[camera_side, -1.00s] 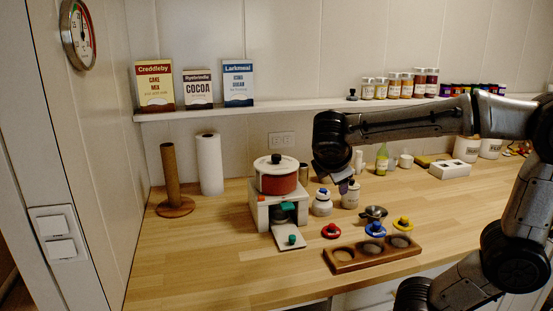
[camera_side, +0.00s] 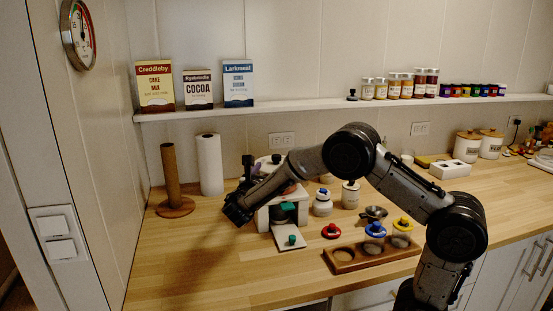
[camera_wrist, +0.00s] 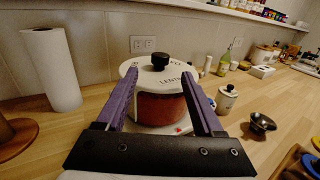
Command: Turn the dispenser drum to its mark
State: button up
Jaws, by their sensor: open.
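The dispenser has a red-brown drum (camera_wrist: 160,108) under a white lettered lid (camera_wrist: 172,78) with a black knob (camera_wrist: 160,61). In the side view my arm and gripper hide much of the drum and lid.
A paper towel roll (camera_side: 210,165) and a bare brown holder (camera_side: 171,176) stand to the left. To the right are white jars (camera_side: 322,205), a metal funnel-like cup (camera_side: 374,213) and a wooden tray (camera_side: 345,267) with colored knobbed lids near it. The front-left counter is clear.

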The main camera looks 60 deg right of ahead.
aim_at(275, 160)
jog(key=x, duration=0.9)
grip_shut()
dwell(1.3)
